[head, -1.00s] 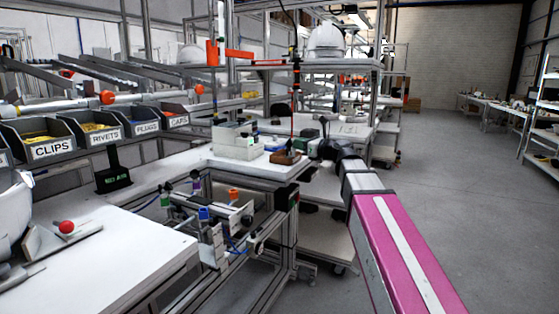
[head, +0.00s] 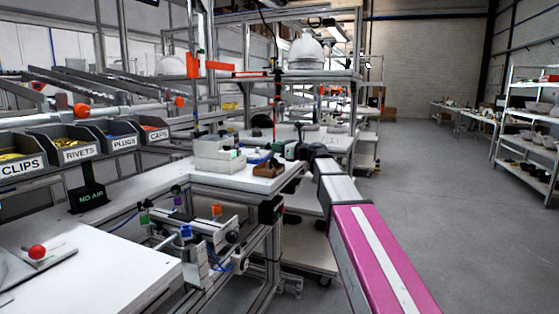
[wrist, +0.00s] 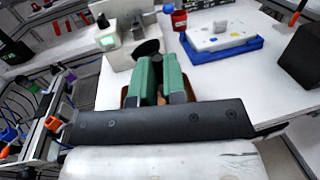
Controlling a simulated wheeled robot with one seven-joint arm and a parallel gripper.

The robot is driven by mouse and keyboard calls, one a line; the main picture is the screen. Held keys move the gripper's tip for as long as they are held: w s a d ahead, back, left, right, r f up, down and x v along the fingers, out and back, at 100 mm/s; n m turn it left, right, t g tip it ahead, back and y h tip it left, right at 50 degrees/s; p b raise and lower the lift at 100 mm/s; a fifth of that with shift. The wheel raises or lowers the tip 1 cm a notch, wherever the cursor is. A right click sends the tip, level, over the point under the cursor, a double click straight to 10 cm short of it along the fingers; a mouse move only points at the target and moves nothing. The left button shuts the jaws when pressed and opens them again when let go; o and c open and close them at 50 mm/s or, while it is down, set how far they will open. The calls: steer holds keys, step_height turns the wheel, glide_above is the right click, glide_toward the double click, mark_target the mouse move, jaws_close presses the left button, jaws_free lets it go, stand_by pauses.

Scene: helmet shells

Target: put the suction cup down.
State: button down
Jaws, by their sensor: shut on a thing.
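My gripper (wrist: 158,66) shows its green fingers in the wrist view, shut on a dark piece between them. A black round disc, apparently the suction cup (wrist: 147,48), shows just past the fingertips. A brown tray (wrist: 127,96) lies below the fingers, largely hidden by them. I cannot tell whether the cup touches the tray. In the head view, my gripper (head: 291,151) is a small dark shape at the end of the arm, above and right of the brown tray (head: 268,171) on the white bench. The cup cannot be made out there.
A blue tray (wrist: 212,55) with a spotted white block, a red bottle (wrist: 179,20) and a black block (wrist: 302,56) stand on the bench beyond and right of my gripper. A white box (wrist: 118,50) with a green display stands to the left. Open floor (head: 420,190) lies to the right.

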steer(key=shift+w+d+f, duration=0.35)
steer(key=shift+w+f, duration=0.1)
steer(key=shift+w, duration=0.25)
steer(key=shift+f, duration=2.05)
steer(key=c, duration=1.2)
jaws_free()
steer(key=shift+f, duration=0.1)
